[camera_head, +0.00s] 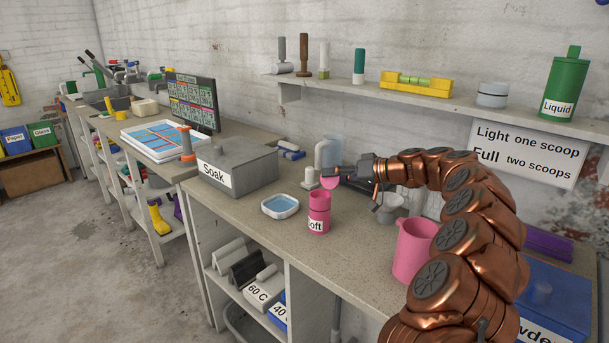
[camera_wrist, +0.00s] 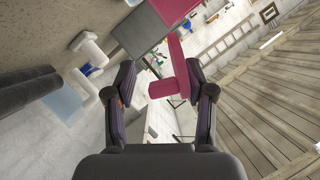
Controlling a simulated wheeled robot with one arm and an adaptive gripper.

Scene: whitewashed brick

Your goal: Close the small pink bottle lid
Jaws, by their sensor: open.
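The small pink bottle (camera_head: 319,219) stands upright on the counter, its label partly readable as "oft". Its pink lid (camera_head: 330,182) is tilted up above the bottle's top, at the right side. In the wrist view the bottle (camera_wrist: 174,8) shows at the top edge, and the lid (camera_wrist: 181,65) reaches down from it into the space between the fingertips. My gripper (camera_head: 346,176) is beside the lid on its right in the head view. In the wrist view the fingers (camera_wrist: 160,78) are apart, with no clear grip on the lid. Contact cannot be told.
A grey "Soak" box (camera_head: 238,172) and a blue-filled white dish (camera_head: 280,206) stand left of the bottle. A pink jug (camera_head: 413,251) stands near my arm. A white pipe-like object (camera_head: 320,158) stands behind. A shelf (camera_head: 420,95) runs above.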

